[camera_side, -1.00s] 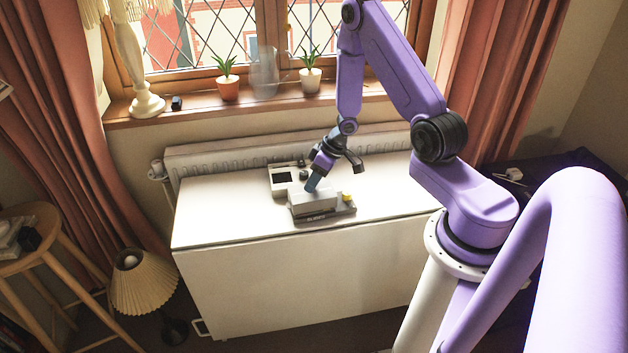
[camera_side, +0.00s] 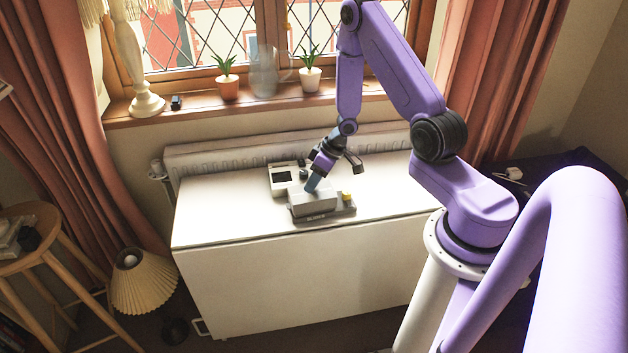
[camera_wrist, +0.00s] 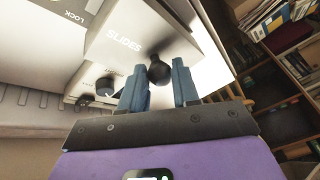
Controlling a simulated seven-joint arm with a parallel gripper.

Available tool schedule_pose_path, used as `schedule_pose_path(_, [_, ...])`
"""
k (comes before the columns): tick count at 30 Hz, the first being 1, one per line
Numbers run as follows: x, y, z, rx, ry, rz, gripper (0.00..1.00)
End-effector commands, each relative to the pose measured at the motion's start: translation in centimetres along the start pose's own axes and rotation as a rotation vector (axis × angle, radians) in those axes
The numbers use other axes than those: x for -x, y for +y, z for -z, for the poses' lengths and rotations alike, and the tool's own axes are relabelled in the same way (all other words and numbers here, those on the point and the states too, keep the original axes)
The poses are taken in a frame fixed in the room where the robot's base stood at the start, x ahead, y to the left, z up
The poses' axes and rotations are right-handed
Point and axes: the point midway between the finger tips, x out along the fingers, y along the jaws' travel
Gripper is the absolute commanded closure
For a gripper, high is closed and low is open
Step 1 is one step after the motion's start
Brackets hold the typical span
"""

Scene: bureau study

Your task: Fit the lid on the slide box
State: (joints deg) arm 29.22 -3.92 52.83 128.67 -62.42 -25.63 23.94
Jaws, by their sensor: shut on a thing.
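The pale grey lid marked SLIDES (camera_wrist: 128,36) has a dark round knob (camera_wrist: 159,72) that sits between my blue fingertips in the wrist view. My gripper (camera_wrist: 159,86) is shut on the lid by this knob. In the side view my gripper (camera_side: 313,184) points down at the pale block of the lid and slide box (camera_side: 314,203) on the table. I cannot tell lid from box there, or whether the lid is fully seated. A darker grey base (camera_side: 325,215) with a yellow part (camera_side: 347,196) lies under and beside the block.
A grey device with a dark screen (camera_side: 283,178) stands close behind the box. The white table (camera_side: 222,212) is clear to the left and right. Two potted plants (camera_side: 228,85) and a glass jug (camera_side: 264,72) stand on the windowsill behind.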

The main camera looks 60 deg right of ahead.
Motion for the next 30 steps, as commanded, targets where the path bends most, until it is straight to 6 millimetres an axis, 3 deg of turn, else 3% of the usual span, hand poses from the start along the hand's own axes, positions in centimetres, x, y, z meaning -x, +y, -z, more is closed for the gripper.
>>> schedule_pose_path(26, [-1.1, 0.2, -0.5, 0.001, 0.0, 0.0, 0.94])
schedule_pose_path(27, [-1.1, 0.2, -0.5, 0.001, 0.0, 0.0, 0.6])
schedule_pose_path(29, [-1.1, 0.2, -0.5, 0.001, 0.0, 0.0, 0.4])
schedule_pose_path(30, [-1.1, 0.2, -0.5, 0.001, 0.0, 0.0, 0.4])
